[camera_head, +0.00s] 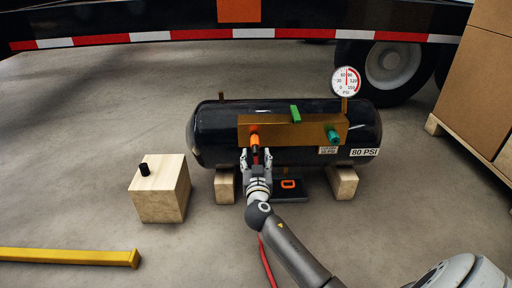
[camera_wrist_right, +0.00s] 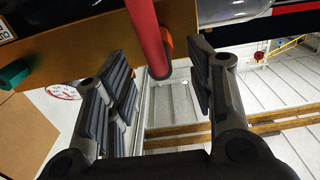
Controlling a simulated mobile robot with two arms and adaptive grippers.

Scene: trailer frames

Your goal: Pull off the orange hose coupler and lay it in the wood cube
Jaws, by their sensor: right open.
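The orange hose coupler (camera_head: 254,139) sits on the front of the brass manifold (camera_head: 285,130) on the black tank, left of a green coupler (camera_head: 333,134). My right gripper (camera_head: 257,156) is open just below the orange coupler, its fingers pointing up toward it. My left gripper is out of view.
The tank (camera_head: 210,150) rests on wood blocks (camera_head: 342,182). A dark pad with an orange mark (camera_head: 288,184) lies under it. A yellow bar (camera_head: 70,256) lies front left. Cardboard boxes (camera_head: 480,90) stand at right. The floor between cube and tank is clear.

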